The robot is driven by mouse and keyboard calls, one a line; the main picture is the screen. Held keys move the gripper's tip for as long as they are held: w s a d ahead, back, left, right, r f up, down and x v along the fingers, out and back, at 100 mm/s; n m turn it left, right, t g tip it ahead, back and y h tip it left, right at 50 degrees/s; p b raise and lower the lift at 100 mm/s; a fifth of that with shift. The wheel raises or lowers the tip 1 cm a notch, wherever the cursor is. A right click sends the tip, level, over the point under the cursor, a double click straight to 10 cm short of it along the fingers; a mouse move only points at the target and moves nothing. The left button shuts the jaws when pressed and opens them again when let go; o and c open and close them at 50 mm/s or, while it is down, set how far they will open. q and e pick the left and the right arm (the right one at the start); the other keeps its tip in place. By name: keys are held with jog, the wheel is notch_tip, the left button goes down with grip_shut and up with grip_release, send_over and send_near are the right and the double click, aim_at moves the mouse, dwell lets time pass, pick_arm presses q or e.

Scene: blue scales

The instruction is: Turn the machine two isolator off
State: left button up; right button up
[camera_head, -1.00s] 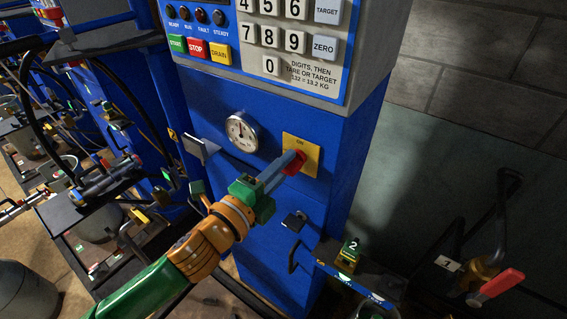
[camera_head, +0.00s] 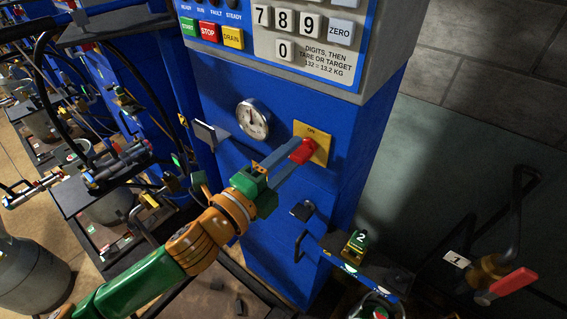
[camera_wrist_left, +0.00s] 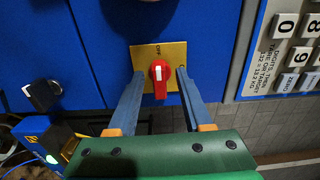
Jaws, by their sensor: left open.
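The isolator is a red rotary knob (camera_head: 303,151) on a yellow plate (camera_head: 322,138) marked ON at its top, fixed to the front of the blue cabinet. My left gripper (camera_head: 296,152) is open at the plate, its two blue-grey fingers reaching in from the lower left. In the left wrist view, the red knob (camera_wrist_left: 160,76) with a white mark lies between the open fingertips (camera_wrist_left: 158,78), with a gap on each side. My right gripper is out of view.
A dial gauge (camera_head: 252,119) and a keypad panel (camera_head: 300,42) are on the cabinet. A black padlock-like piece (camera_head: 302,210) is below the plate. A tag marked 2 (camera_head: 359,241) stands lower right, near a red-handled valve (camera_head: 508,284). Hoses and cylinders crowd the left.

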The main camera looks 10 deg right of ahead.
aim_at(291, 158)
pick_arm(q)
jog(key=b+v, duration=0.1)
jog(key=v, duration=0.3)
jog(key=shift+s+a+f, duration=0.15)
jog(key=shift+a, duration=0.1)
jog(key=shift+s+a, duration=0.3)
jog(key=shift+d, duration=0.1)
